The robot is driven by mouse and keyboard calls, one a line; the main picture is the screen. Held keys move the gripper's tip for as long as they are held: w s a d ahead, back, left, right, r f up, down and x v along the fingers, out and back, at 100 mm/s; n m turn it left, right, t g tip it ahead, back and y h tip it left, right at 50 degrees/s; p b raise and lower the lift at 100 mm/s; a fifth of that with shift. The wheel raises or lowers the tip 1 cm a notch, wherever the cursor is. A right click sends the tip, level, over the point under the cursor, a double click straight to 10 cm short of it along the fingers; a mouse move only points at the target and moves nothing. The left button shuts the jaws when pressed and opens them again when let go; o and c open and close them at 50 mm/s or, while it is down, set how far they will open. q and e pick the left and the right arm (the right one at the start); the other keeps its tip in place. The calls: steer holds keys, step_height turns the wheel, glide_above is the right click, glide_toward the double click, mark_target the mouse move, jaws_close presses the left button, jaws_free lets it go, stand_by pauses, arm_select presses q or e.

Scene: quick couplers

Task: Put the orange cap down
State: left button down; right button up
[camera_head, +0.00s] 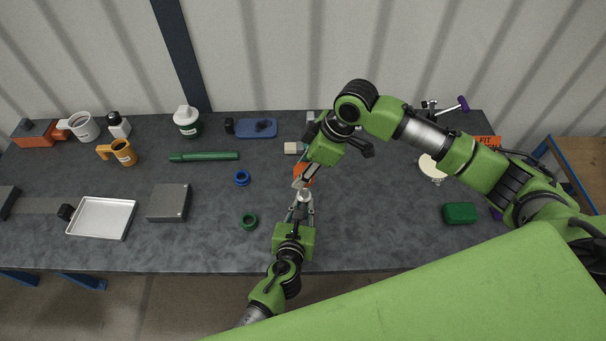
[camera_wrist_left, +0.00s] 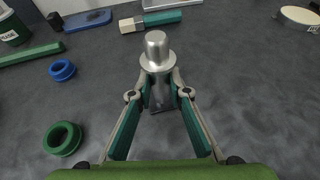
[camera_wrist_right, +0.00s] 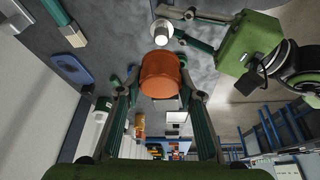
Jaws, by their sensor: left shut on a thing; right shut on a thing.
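The orange cap (camera_wrist_right: 160,75) is between the fingers of my right gripper (camera_wrist_right: 158,88) in the right wrist view. In the head view it shows partly (camera_head: 305,171) behind the right gripper (camera_head: 303,177). My left gripper (camera_head: 303,208) is shut on a silver metal plug (camera_wrist_left: 157,52) with a wide collar, which stands upright in the left wrist view between the fingertips (camera_wrist_left: 160,90). The plug also shows just beyond the cap in the right wrist view (camera_wrist_right: 162,31). The cap appears apart from the plug, though the exact gap is unclear.
A blue ring (camera_head: 242,178) and a green ring (camera_head: 249,222) lie left of the grippers. A grey box (camera_head: 168,202) and metal tray (camera_head: 101,217) lie farther left. A green block (camera_head: 459,213) is at right. The bench right of my left gripper is mostly clear.

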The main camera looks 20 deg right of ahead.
arm_select(q)
steer(key=shift+s+a+f, duration=0.1)
steer(key=shift+s+f, duration=0.05)
steer(key=shift+f, duration=0.1)
arm_select(e)
steer(key=shift+r, duration=0.2)
steer(key=s+d+f+m, duration=0.25)
steer(key=d+f, duration=0.25)
steer(key=d, duration=0.3)
steer(key=m+t+h, duration=0.1)
steer(key=m, duration=0.1)
glide_above(366, 216)
steer(key=s, duration=0.1)
step_height(366, 216, down, 2)
steer(key=f, duration=0.1)
steer(key=shift+t, duration=0.3)
steer(key=f, duration=0.4)
steer(key=shift+s+d+f, duration=0.15)
steer(key=shift+d+f, duration=0.2)
steer(key=shift+f, duration=2.4)
steer(key=shift+f, duration=0.1)
steer(key=o, duration=1.2)
